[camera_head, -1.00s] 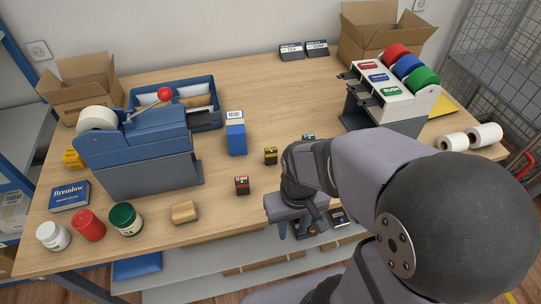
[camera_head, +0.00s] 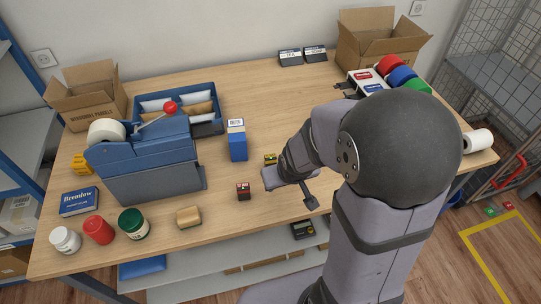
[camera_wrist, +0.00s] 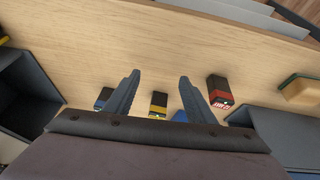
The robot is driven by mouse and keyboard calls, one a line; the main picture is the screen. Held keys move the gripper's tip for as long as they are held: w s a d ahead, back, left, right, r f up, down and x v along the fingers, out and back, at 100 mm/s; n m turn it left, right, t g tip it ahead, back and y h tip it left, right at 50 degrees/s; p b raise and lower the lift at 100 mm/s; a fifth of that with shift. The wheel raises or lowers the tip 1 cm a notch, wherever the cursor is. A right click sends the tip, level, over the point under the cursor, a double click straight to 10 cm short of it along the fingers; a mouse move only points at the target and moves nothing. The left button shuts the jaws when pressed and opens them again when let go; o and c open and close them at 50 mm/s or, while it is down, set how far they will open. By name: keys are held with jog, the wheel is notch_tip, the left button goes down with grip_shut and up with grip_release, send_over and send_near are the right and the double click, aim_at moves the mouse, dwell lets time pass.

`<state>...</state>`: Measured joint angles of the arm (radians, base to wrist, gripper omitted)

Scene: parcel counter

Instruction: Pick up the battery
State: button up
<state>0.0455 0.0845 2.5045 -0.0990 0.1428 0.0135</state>
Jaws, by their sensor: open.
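Several small battery-like blocks stand on the table. One is black and red (camera_head: 243,190) and also shows in the wrist view (camera_wrist: 219,91). A black and yellow one (camera_head: 270,158) is partly covered by my arm in the head view. In the wrist view this yellow block (camera_wrist: 158,103) appears between the open fingers of my gripper (camera_wrist: 160,77), which is empty. A black and blue block (camera_wrist: 104,97) appears just left of the left finger. In the head view my wrist is right of the red block, close to the yellow one; the fingertips are hard to make out there.
A tall blue box (camera_head: 236,142) stands behind the blocks. A blue tape dispenser (camera_head: 150,165) is at the left, with a yellow sponge (camera_head: 188,217) and several jars in front of it. A label dispenser (camera_head: 366,77) and a carton (camera_head: 380,45) stand at the back right.

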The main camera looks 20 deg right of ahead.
aim_at(270, 162)
jog(key=w+r+t+p, duration=0.1)
jog(key=w, duration=0.2)
jog(key=w+r+t, duration=0.1)
jog(key=w+r, duration=0.1)
jog(key=w, duration=0.1)
jog(key=w+r+t+p, duration=0.1)
jog(key=w, duration=0.2)
jog(key=shift+d+r+m+t+p, duration=0.15)
jog(key=shift+r+m+t+p, duration=0.15)
jog(key=shift+t, duration=0.1)
jog(key=w+r+m+t+h+p, duration=0.1)
jog(key=w+r+m+t, duration=0.15)
jog(key=w+t, duration=0.45)
jog(key=s+f, duration=0.2)
jog(key=s+a+f+n+g, duration=0.1)
jog(key=s+f, duration=0.2)
jog(key=s+f+g, duration=0.1)
jog(key=s+f, duration=0.2)
jog(key=shift+s+a+f+n, duration=0.1)
jog(key=shift+s+a+n, duration=0.1)
jog(key=shift+a+n, duration=0.2)
jog(key=shift+w+f+b, duration=0.35)
jog(key=shift+w+b, duration=0.1)
jog(key=shift+b, duration=0.5)
jog(key=shift+w+d+f+b, duration=0.1)
jog(key=shift+w+b, duration=0.4)
jog(key=shift+b, duration=0.4)
jog(key=shift+w, duration=0.15)
